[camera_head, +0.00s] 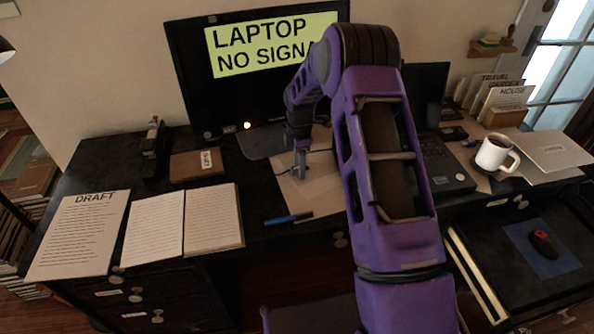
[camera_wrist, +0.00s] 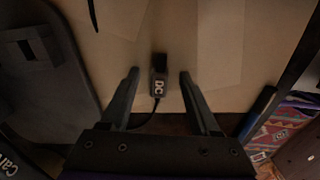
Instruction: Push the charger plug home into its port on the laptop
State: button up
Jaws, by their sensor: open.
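The charger plug (camera_wrist: 158,87), a small dark block marked DC, lies on the tan desk mat in the wrist view. Its thin black cable curves away from its lower end. My gripper (camera_wrist: 159,75) is open, with one finger on each side of the plug and a visible gap at both sides. In the head view my gripper (camera_head: 299,172) points down over the mat (camera_head: 322,198), and I cannot make out the plug there. The dark laptop (camera_head: 447,170) stands open to the right, partly behind my arm. I cannot see its port.
A monitor (camera_head: 189,65) reading "LAPTOP NO SIGNAL" stands behind my gripper. A blue pen (camera_head: 288,219) lies at the mat's front edge. Papers (camera_head: 185,224) lie to the left. A coffee mug (camera_head: 492,153) stands right of the laptop.

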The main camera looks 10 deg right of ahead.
grip_shut()
dwell(0.3)
